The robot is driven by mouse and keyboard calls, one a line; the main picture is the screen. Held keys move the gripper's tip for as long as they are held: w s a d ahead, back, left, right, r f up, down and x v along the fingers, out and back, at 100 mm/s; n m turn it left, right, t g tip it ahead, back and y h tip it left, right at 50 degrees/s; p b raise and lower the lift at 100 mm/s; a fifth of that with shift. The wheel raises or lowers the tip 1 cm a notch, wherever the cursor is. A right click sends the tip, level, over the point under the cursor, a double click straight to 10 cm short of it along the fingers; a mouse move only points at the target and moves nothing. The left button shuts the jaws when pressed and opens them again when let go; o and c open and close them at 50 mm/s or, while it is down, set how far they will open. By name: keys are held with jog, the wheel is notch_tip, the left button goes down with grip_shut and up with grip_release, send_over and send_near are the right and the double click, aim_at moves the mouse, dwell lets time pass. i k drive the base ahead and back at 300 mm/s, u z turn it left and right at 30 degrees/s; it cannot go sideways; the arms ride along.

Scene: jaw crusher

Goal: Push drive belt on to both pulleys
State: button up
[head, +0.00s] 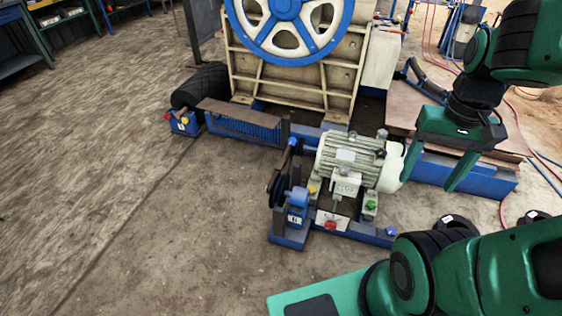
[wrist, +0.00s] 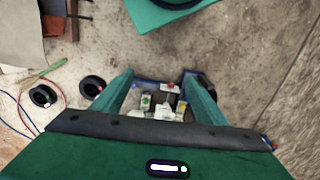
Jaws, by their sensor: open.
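My gripper (head: 428,184) is open and empty, its two green fingers pointing down to the right of the grey ribbed motor (head: 358,160). In the wrist view the gripper (wrist: 158,76) has its fingers spread, with the motor's base frame (wrist: 170,86) showing beyond and between them. A dark pulley (head: 277,187) stands upright at the motor's left side, beside a blue block (head: 297,200). The large blue-rimmed wheel (head: 287,57) is on the crusher behind. I cannot pick out a separate drive belt; a dark belt on the small pulley cannot be told apart.
The cream crusher body (head: 345,85) stands behind the motor. A black cylinder (head: 201,86) lies left of it. Two black ring-shaped objects (wrist: 42,96) (wrist: 92,87) are on the floor near coloured hoses. Open floor lies to the left and front.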

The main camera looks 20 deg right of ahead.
aim_at(280, 164)
jog(key=u, duration=0.45)
jog(key=i, duration=1.35)
jog(key=z, duration=0.45)
